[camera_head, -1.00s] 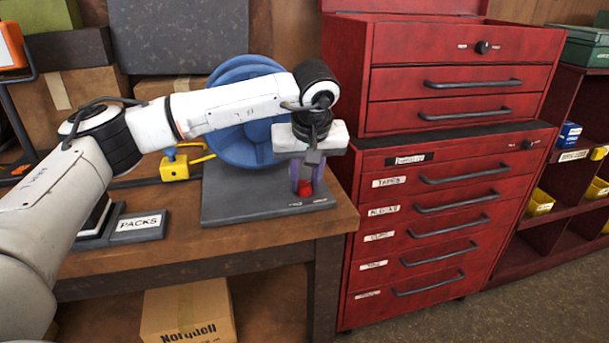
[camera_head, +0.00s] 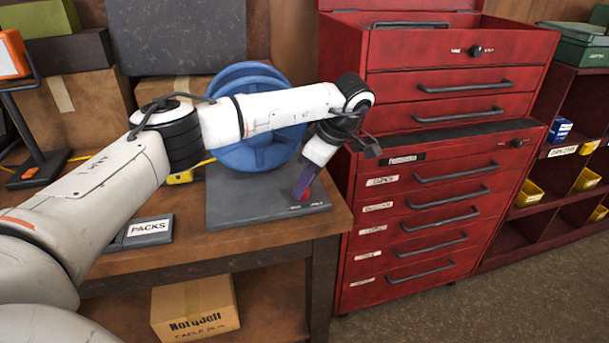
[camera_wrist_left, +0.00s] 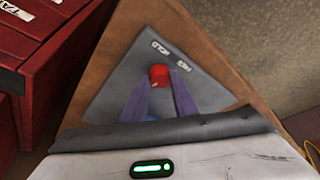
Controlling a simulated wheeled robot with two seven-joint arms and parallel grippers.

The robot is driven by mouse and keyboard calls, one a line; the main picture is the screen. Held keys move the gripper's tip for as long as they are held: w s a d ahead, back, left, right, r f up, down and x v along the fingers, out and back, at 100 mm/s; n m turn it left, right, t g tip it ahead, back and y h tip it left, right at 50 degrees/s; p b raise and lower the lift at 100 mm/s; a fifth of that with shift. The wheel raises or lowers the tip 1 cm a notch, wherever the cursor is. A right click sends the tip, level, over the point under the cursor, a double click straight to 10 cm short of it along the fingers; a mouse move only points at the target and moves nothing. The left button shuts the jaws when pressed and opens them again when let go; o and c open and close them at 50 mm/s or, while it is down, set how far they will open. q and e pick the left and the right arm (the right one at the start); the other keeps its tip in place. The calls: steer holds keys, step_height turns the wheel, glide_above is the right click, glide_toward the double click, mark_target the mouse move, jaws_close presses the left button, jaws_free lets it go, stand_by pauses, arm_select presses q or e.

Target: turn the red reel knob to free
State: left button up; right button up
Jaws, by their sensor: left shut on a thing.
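The red reel knob (camera_head: 306,194) stands on the grey base plate (camera_head: 235,213) near its front right corner, in front of the blue reel (camera_head: 235,155). My left gripper (camera_head: 302,188) reaches down to it at a slant, and its purple fingers are shut on the knob. In the left wrist view the red knob (camera_wrist_left: 159,75) sits between the two fingertips (camera_wrist_left: 161,82). Two white labels, seemingly HOLD (camera_wrist_left: 160,47) and FREE (camera_wrist_left: 185,66), are on the plate beside it. Any pointer mark on the knob is too small to tell. My right gripper is not in view.
The reel stands on a wooden bench (camera_head: 190,253). A red drawer cabinet (camera_head: 440,200) is close on the right. A PACKS tray (camera_head: 148,228) lies to the left. A cardboard box (camera_head: 195,310) is on the shelf below.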

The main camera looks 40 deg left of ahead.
arm_select(q)
steer(key=shift+w+n+g+p, duration=0.15)
steer(key=shift+n+g+p, duration=0.55)
steer(key=shift+n, duration=1.2)
steer(key=shift+h, duration=0.3)
steer(key=o, duration=1)
steer(key=shift+o, duration=0.2)
steer(key=shift+r, duration=0.1)
steer(key=v, duration=1)
steer(key=shift+b, duration=0.3)
steer(key=shift+w, duration=0.1)
